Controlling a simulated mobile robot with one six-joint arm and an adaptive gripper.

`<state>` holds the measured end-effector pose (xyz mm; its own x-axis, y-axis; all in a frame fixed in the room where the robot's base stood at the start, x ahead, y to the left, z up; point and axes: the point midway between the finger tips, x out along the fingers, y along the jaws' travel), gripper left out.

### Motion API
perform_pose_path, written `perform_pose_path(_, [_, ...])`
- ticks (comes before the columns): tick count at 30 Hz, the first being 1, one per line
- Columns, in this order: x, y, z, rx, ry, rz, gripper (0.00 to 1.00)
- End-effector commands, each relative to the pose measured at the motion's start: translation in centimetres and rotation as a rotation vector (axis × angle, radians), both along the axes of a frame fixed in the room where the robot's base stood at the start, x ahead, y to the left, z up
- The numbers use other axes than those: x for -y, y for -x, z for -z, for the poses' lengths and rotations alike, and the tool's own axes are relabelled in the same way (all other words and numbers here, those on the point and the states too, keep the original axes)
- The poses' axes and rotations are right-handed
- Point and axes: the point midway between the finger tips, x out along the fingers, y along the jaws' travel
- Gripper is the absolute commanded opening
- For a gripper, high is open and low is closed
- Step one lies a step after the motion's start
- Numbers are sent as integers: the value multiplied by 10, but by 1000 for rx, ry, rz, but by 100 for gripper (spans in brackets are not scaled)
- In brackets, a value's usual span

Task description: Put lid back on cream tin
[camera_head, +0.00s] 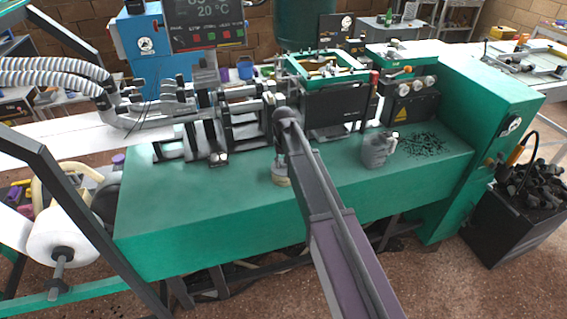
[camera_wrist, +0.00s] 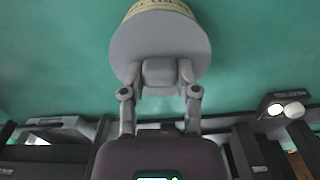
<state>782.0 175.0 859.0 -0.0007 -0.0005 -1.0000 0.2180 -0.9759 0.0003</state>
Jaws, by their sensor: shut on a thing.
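The grey round lid (camera_wrist: 160,38) shows in the wrist view. My gripper (camera_wrist: 158,76) is shut on the block-like grey knob of this lid, one finger on each side. The cream tin (camera_wrist: 160,7) shows as a pale yellow band with markings just past the lid's far edge, cut off by the frame top. In the head view the tin (camera_head: 280,180) stands on the green bench top, directly below my gripper, and its upper part is mostly hidden by my arm. I cannot tell whether the lid rests on the tin or hangs slightly above it.
The green bench (camera_head: 190,205) is clear left of the tin. A grey jug (camera_head: 377,149) stands to the right, with scattered black bits (camera_head: 425,144) beyond it. Dark machine parts (camera_head: 235,118) line the back of the bench, close behind my gripper.

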Motion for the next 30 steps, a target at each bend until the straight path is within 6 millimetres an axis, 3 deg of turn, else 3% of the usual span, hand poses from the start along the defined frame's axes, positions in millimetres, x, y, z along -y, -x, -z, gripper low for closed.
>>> perform_pose_path(14, [0, 0, 0, 0, 0, 0, 27])
perform_pose_path(15, [0, 0, 0, 0, 0, 0, 53])
perform_pose_path(18, [0, 0, 0, 0, 0, 0, 81])
perform_pose_path(27, [0, 0, 0, 0, 0, 0, 81])
perform_pose_path(30, [0, 0, 0, 0, 0, 0, 100])
